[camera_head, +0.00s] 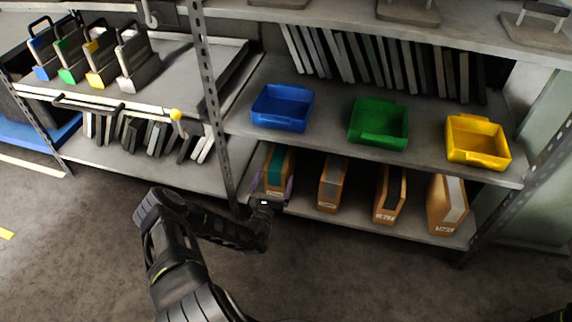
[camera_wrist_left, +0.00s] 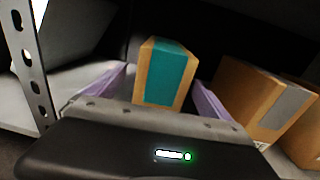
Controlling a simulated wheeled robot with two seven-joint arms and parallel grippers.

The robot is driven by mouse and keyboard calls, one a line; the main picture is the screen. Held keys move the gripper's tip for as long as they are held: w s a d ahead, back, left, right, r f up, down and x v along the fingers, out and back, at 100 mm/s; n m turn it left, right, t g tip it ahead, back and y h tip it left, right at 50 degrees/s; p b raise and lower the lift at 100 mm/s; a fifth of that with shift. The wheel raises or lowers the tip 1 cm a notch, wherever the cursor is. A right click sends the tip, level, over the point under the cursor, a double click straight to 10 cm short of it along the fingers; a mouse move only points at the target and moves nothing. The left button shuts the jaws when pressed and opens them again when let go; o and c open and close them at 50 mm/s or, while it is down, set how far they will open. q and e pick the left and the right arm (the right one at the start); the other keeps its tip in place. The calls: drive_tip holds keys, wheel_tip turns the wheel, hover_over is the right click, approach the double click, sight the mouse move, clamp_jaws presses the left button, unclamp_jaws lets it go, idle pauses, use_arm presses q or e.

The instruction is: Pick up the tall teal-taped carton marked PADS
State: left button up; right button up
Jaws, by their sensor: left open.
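The tall carton with teal tape (camera_head: 278,167) stands at the left end of a row of cartons on the lower shelf. It also shows in the left wrist view (camera_wrist_left: 165,75), upright between the two purple fingers. My left gripper (camera_head: 272,190) is open, with one finger on each side of the carton; I cannot tell whether either finger touches it. The PADS marking is not readable, as the gripper hides the carton's lower front. My right gripper is not in view.
Cartons with grey tape (camera_head: 332,184), dark tape (camera_head: 390,193) and light grey tape (camera_head: 447,204) stand to the right. A metal shelf post (camera_head: 208,90) rises close on the left. Blue (camera_head: 282,106), green (camera_head: 378,123) and yellow (camera_head: 478,141) bins sit on the shelf above.

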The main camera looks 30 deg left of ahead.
use_arm(q)
drive_tip(key=shift+b+x, duration=0.55)
drive_tip(key=shift+x, duration=0.4)
drive_tip(key=shift+w+a+r, duration=0.1)
drive_tip(key=shift+w, duration=0.25)
drive_tip(key=shift+w, duration=0.1)
drive_tip(key=shift+w+a+b, duration=0.1)
drive_tip(key=shift+w+b, duration=0.15)
drive_tip(key=shift+b, duration=0.2)
drive_tip(key=b+x, duration=0.2)
drive_tip(key=x, duration=0.2)
drive_tip(key=shift+w, duration=0.25)
drive_tip(key=shift+r, duration=0.1)
drive_tip(key=shift+c, duration=0.4)
